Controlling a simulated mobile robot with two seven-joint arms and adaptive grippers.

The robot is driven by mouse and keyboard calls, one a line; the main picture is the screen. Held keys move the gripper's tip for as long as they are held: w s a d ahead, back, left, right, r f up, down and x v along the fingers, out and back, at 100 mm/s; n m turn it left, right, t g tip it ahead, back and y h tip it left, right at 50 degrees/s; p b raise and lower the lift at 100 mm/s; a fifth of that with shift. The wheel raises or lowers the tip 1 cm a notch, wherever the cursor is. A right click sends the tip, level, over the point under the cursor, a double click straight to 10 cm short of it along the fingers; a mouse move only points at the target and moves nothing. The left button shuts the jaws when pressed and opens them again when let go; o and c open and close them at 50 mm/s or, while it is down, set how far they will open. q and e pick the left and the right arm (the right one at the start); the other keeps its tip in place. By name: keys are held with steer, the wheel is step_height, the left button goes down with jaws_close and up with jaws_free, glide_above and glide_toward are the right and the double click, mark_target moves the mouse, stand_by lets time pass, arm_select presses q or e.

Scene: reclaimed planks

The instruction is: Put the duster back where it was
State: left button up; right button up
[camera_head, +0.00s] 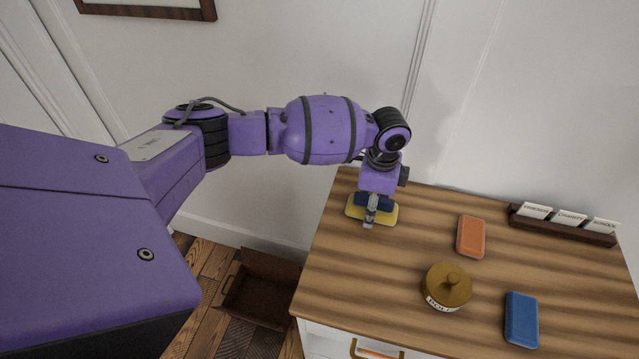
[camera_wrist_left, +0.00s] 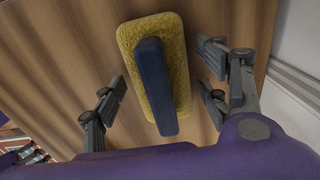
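The duster (camera_head: 387,214) has a yellow pad and a dark blue handle and lies flat near the far left corner of the striped wooden top (camera_head: 340,265). In the left wrist view the duster (camera_wrist_left: 183,62) sits between the fingers of my left gripper (camera_wrist_left: 160,85). The fingers are spread on both sides of the handle, apart from it. In the head view my left gripper (camera_head: 371,215) points down over the duster and hides part of it. My right gripper is in neither view.
An orange block (camera_head: 470,237), a lidded gold pot (camera_head: 447,286) and a blue block (camera_head: 521,319) stand to the right. A dark rack with white cards (camera_head: 563,226) is by the wall. An open brown box (camera_head: 258,290) is on the floor.

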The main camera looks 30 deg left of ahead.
arm_select(q)
steer(key=shift+r, duration=0.1)
step_height(320, 180, up, 12)
steer(key=shift+r+p, duration=0.2)
steer(key=shift+p, duration=0.2)
